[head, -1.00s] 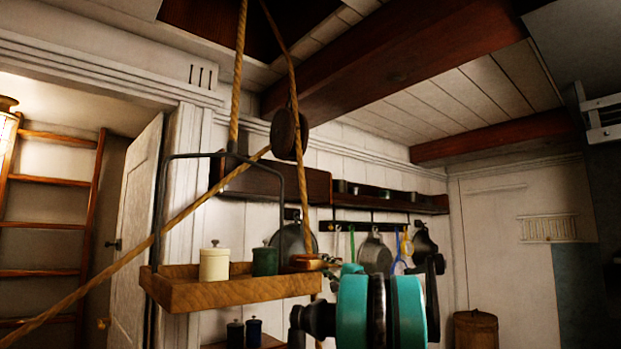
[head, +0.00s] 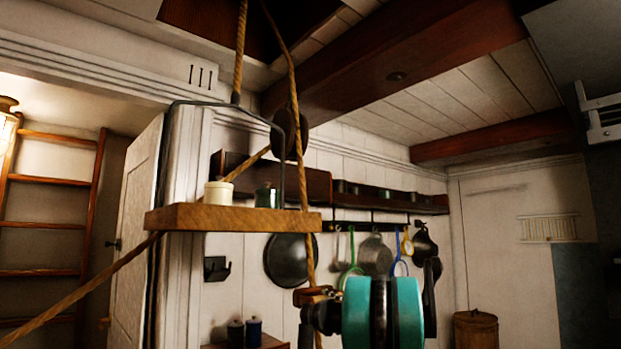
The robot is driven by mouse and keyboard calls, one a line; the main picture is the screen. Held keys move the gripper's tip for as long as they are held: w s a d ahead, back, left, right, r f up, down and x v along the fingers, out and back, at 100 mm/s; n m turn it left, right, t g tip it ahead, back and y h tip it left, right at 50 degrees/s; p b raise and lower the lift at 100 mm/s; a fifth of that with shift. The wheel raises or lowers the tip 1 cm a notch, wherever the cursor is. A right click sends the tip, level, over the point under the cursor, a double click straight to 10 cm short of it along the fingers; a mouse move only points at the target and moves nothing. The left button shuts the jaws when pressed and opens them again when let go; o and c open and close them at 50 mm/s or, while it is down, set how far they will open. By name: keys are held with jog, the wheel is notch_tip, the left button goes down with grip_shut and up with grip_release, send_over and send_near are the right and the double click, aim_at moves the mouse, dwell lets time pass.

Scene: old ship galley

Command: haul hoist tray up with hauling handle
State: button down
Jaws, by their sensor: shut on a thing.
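The wooden hoist tray (head: 232,218) hangs level from a dark metal frame on a rope (head: 240,60). A cream lidded jar (head: 218,194) and a dark green lidded jar (head: 266,196) stand on it, their lower parts hidden by its front edge. The wooden hauling handle (head: 312,295) is on the hanging rope, below the tray's right end. My gripper (head: 325,305) is at the handle and shut on it; the fingers are small and partly hidden by my dark and teal arm links.
A round wooden block (head: 290,134) hangs beside the tray frame, with a rope running diagonally down left. Pans (head: 290,260) and utensils hang on the back wall. Two dark jars (head: 245,332) stand on a surface below the tray. A barrel (head: 475,328) is at right.

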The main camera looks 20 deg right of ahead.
notch_tip(320, 180, down, 22)
jog(key=s+d, duration=0.1)
jog(key=d, duration=0.1)
dwell(0.4)
